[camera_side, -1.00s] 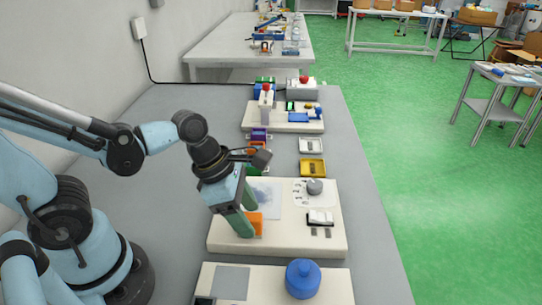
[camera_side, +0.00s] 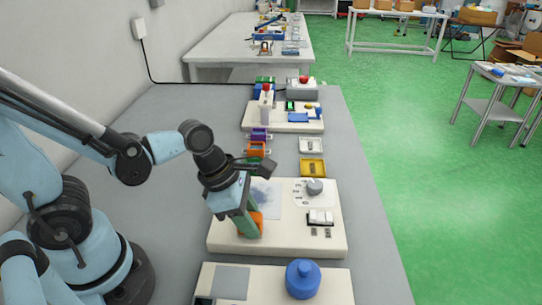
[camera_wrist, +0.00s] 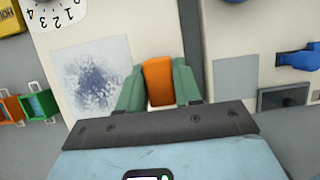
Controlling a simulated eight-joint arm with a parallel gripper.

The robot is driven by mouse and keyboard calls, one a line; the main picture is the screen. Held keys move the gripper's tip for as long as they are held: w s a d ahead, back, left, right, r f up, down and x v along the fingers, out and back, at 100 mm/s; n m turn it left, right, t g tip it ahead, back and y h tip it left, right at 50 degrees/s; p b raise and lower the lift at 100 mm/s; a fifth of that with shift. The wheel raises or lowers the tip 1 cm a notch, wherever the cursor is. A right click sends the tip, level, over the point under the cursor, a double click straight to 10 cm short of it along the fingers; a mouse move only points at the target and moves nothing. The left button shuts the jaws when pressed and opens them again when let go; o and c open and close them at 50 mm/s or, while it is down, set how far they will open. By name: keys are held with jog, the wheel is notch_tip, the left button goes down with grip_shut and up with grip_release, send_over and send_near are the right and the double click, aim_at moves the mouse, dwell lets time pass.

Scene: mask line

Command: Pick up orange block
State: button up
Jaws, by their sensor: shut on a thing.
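The orange block (camera_wrist: 158,82) sits between the two green fingers of my gripper (camera_wrist: 158,88) in the wrist view, with a finger against each side. In the side view the orange block (camera_side: 257,221) shows partly behind the green fingers of my gripper (camera_side: 249,222). The gripper is shut on the block, low over the left front part of a cream board (camera_side: 285,246). I cannot tell whether the block still touches the board.
The board carries a speckled grey square (camera_wrist: 90,78), a grey knob (camera_side: 315,187) and a black-and-white switch (camera_side: 320,217). A blue round knob (camera_side: 303,279) stands on a nearer board. A yellow tray (camera_side: 312,168) lies beyond. Bare grey table (camera_side: 160,215) lies left of the boards.

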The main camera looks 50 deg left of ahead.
jog(key=shift+r, duration=0.2)
jog(key=shift+r, duration=4.8)
